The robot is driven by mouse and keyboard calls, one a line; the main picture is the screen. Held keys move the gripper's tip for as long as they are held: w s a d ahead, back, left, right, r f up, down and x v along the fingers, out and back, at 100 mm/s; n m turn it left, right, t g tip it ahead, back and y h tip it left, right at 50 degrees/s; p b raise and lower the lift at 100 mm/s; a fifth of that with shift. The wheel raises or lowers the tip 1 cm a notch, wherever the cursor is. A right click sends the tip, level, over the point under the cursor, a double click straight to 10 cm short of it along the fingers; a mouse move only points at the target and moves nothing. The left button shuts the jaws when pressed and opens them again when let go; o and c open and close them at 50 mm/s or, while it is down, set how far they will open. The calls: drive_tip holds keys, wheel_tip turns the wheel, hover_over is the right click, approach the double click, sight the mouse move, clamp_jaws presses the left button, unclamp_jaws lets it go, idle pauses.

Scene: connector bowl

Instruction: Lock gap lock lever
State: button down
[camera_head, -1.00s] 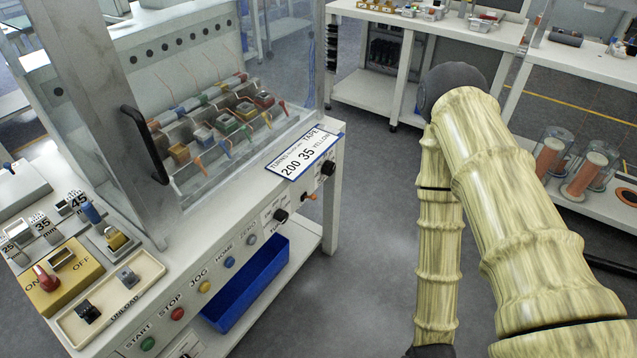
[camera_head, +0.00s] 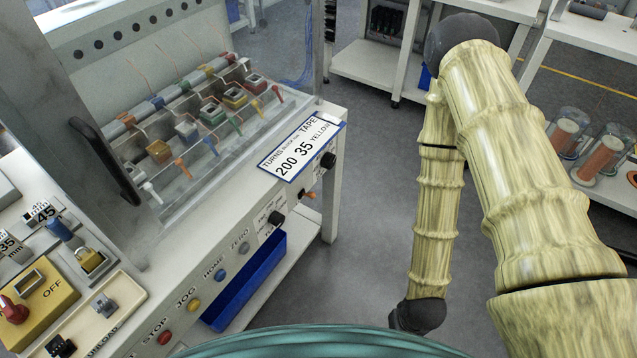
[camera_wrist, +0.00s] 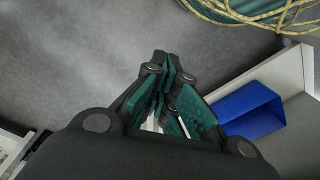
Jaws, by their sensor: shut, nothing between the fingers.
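No lever bears a readable "gap lock" label, so I cannot tell which one it is. A blue-handled lever (camera_head: 62,232) with a brass block (camera_head: 90,262) stands beside the 35 and 45 mm gauge marks at the left of the machine. A red lever (camera_head: 12,308) sits on a yellow block (camera_head: 42,302) marked OFF. A small orange lever (camera_head: 307,195) is on the front panel. My gripper (camera_wrist: 168,75) is shut and empty in the wrist view, above the grey floor, apart from the machine. It is out of sight in the head view.
The machine's clear cover with black handle (camera_head: 107,162) rises behind the levers. A blue bin (camera_head: 243,285) sits under the front panel and also shows in the wrist view (camera_wrist: 248,110). White shelving (camera_head: 590,190) stands at right. Grey floor (camera_head: 365,255) between is clear.

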drive_tip(key=w+a+r+t+y+b, duration=0.1)
drive_tip(key=w+a+b, duration=0.15)
drive_tip(key=w, duration=0.45)
drive_tip(key=w+a+r+t+y+b, duration=0.1)
drive_tip(key=w+a+t, duration=0.15)
drive_tip(key=w, duration=0.35)
drive_tip(key=m+t+y+b, duration=0.1)
drive_tip(key=t+y+b, duration=0.3)
drive_tip(key=t+b, duration=0.2)
approach(308, 195)
drive_tip(key=w+d+r, duration=0.4)
drive_tip(key=w+r, duration=0.1)
drive_tip(key=r, duration=0.1)
drive_tip(key=shift+w+f+g, duration=0.2)
drive_tip(key=shift+f+g, duration=0.05)
drive_tip(key=x, duration=1)
drive_tip(key=shift+s, duration=0.1)
drive_tip(key=shift+s+a+f, duration=0.1)
drive_tip(key=shift+s+f, duration=0.15)
drive_tip(key=shift+s, duration=0.05)
drive_tip(key=shift+s+a+f, duration=0.1)
drive_tip(key=shift+s+f, duration=0.2)
drive_tip(key=shift+s, duration=0.45)
drive_tip(key=shift+s+a+f, duration=0.1)
drive_tip(key=shift+s+f, duration=0.2)
drive_tip(key=shift+s, duration=0.4)
